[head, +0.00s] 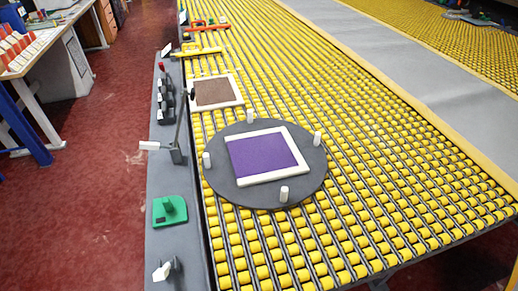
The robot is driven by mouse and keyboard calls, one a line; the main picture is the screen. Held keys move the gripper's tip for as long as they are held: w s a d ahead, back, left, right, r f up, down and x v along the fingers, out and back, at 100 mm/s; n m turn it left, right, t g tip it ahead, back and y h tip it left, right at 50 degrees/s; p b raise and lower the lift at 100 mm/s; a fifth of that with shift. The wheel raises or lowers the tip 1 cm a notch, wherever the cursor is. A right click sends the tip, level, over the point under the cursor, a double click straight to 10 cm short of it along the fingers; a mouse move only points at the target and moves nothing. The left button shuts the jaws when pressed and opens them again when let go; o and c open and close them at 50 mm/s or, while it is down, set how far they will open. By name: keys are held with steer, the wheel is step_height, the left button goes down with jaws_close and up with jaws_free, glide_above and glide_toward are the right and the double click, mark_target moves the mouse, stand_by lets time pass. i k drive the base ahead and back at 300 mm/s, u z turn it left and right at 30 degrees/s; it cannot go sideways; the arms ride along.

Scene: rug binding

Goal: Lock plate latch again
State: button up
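A dark round plate (222,188) lies on the yellow roller bed, with several white upright pegs near its rim. A purple rug piece (262,155) with a white border lies flat on it. On the grey side rail, left of the plate, is a dark bracket with a white-ended lever (149,145) pointing left. Nearer on the rail is a small dark fitting with a white tab (162,271). I cannot tell which of these is the plate latch, nor whether it is locked. My gripper is not in view.
The grey rail (168,239) also carries a green block with a knob (170,209) and several black fittings (165,98). A brown rug piece (214,92) lies beyond the plate. Orange and yellow bars (200,52) stand farther back. Red floor (85,210) is clear at left.

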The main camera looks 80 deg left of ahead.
mark_target(161, 274)
steer(key=u, duration=0.05)
steer(key=k, duration=2.3)
steer(key=u, duration=1.5)
steer(key=i, duration=1)
steer(key=z, duration=0.05)
